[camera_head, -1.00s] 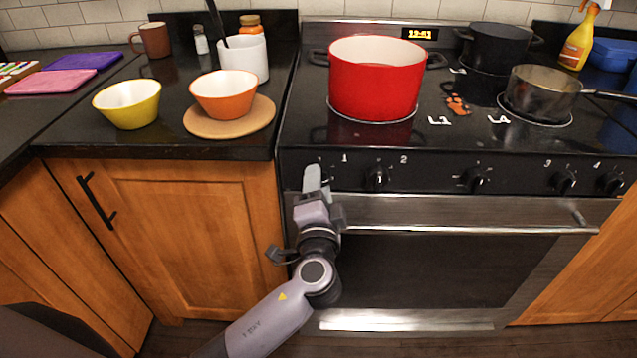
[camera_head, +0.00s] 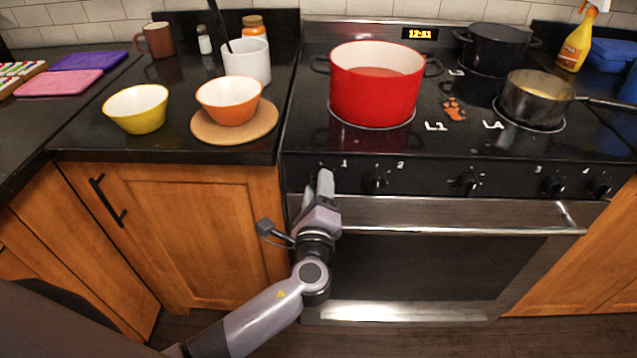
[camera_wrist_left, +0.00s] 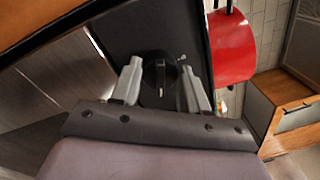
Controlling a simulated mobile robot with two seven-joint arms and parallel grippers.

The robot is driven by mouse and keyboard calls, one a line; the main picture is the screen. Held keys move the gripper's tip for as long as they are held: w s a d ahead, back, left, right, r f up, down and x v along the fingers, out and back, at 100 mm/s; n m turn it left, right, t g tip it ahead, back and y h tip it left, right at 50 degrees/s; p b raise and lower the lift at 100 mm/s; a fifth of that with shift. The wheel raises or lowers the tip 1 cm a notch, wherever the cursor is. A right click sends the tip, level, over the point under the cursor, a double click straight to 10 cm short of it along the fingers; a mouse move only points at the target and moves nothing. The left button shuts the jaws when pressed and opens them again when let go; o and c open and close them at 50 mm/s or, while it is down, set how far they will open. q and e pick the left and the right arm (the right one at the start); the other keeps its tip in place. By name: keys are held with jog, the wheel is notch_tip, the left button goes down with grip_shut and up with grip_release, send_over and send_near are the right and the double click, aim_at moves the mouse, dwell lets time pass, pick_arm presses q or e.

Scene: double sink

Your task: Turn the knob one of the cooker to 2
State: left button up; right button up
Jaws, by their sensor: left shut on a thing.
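The black cooker (camera_head: 520,178) has a front panel with a row of black knobs under white number labels. My left gripper (camera_head: 323,180) is at the leftmost knob, by the label 1, and mostly hides it in the head view. In the left wrist view, knob one (camera_wrist_left: 160,78) sits between the two pale fingers of my left gripper (camera_wrist_left: 162,88), which is shut on it. The knob's grip bar looks roughly upright in that view. Its exact setting is too small to read. My right gripper is not in view.
The oven handle (camera_head: 470,231) runs just below the knobs. A red pot (camera_head: 372,98) stands on the front left burner, with a black pot (camera_head: 495,50) and a grey pan (camera_head: 535,100) to its right. Bowls stand on the left counter (camera_head: 75,130).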

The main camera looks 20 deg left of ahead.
pick_arm(q)
jog(key=shift+m+p, duration=0.45)
jog(key=shift+m, duration=0.55)
jog(key=o, duration=1.1)
jog(key=shift+c, duration=0.2)
jog(key=shift+s, duration=0.1)
jog(key=v, duration=0.7)
jog(key=shift+b, duration=0.3)
